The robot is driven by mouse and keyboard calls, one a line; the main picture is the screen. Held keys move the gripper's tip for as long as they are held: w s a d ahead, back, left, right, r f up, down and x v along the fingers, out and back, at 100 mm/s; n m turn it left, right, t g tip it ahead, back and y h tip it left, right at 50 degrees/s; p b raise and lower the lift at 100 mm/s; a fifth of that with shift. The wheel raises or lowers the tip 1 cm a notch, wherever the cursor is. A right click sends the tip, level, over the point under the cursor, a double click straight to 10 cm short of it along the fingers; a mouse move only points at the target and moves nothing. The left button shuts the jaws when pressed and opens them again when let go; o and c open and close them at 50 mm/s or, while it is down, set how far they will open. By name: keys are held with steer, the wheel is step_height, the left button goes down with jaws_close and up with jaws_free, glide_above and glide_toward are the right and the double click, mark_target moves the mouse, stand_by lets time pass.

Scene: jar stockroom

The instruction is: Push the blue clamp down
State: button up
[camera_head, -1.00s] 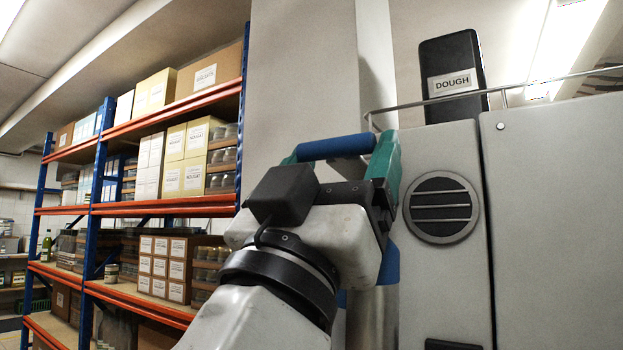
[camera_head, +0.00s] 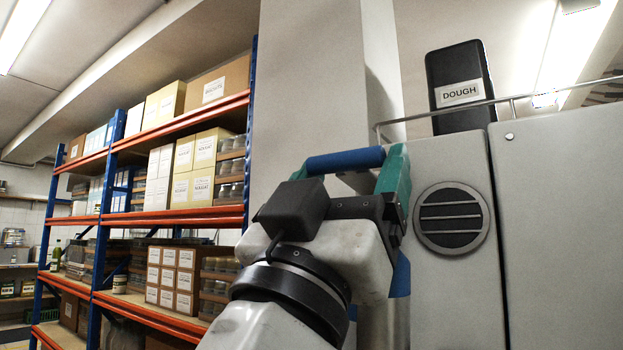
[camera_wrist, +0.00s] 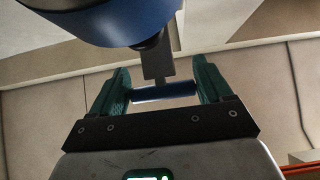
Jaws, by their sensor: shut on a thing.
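The blue clamp (camera_head: 345,160) shows in the head view as a blue bar lying crosswise between the teal fingers of my gripper (camera_head: 349,166). In the wrist view the clamp's blue bar (camera_wrist: 165,93) spans the gap between both fingers of my gripper (camera_wrist: 164,88), which are shut on it. A dark stem (camera_wrist: 154,62) runs from the bar up to a large blue rounded part (camera_wrist: 130,22). In the head view my wrist hides most of what lies below the bar. A blue piece (camera_head: 401,276) shows behind my gripper.
A light grey cabinet (camera_head: 540,260) with a round dark vent (camera_head: 451,218) stands close on the right. A black box labelled DOUGH (camera_head: 459,88) and a rail are on top. A blue and orange rack (camera_head: 180,222) of boxes and jars stands left. A pale column (camera_head: 310,80) is behind.

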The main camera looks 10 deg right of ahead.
steer(key=shift+w+f, duration=0.1)
steer(key=shift+w, duration=0.1)
steer(key=o, duration=1.4)
steer(key=shift+d, duration=0.1)
steer(key=shift+s, duration=0.1)
steer(key=b+v, duration=0.1)
steer(key=v, duration=0.9)
steer(key=shift+s+a+f, duration=0.2)
steer(key=shift+a+f, duration=0.05)
